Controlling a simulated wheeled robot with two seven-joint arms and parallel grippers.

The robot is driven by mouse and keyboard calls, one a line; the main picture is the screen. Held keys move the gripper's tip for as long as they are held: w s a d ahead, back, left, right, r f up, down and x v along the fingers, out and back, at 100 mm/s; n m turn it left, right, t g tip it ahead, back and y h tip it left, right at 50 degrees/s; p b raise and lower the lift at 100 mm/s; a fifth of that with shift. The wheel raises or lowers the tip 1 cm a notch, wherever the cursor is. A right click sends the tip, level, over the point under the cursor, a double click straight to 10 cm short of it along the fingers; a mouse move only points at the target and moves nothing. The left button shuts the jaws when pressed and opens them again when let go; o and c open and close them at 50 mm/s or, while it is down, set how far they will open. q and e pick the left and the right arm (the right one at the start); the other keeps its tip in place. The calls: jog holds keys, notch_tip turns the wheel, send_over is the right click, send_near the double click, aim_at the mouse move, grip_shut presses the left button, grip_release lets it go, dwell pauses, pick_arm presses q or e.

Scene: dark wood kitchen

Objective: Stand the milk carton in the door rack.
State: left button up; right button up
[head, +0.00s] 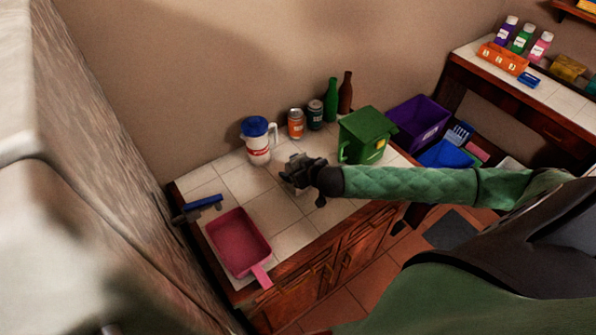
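I cannot pick out a milk carton or a door rack in the head view. A white jug with a blue lid, a handle and a red label (257,141) stands upright at the back of the tiled counter (288,210). My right gripper (294,172) reaches in from the right over the counter, in front of the jug and apart from it in the picture. It is dark and small, and its fingers are too unclear to tell open from shut. I see nothing clearly held in it. My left gripper is not in view.
Cans (296,124), bottles (331,100) and a green bin (367,135) line the counter's back. A pink dustpan (238,243) and a blue-handled brush (203,203) lie at the left. Purple (419,121) and blue bins stand right. A large pale surface fills the left edge.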

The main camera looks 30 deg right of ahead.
aim_at(297, 162)
jog(key=shift+c, duration=0.9)
jog(key=c, duration=1.4)
jog(key=shift+w+r+b, duration=0.1)
jog(key=shift+r+b, duration=0.45)
jog(key=shift+b, duration=0.1)
notch_tip(297, 162, up, 2)
jog(key=shift+r+b, duration=0.1)
jog(key=shift+b, duration=0.9)
pick_arm(q)
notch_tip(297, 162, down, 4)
jog(key=b, duration=0.1)
pick_arm(e)
jog(key=shift+s+d+r, duration=0.8)
jog(key=shift+d, duration=0.15)
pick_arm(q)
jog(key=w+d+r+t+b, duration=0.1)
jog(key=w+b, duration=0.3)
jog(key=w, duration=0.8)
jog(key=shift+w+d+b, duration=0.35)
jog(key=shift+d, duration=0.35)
pick_arm(e)
jog(key=s+d+r, duration=0.6)
jog(key=d, duration=0.1)
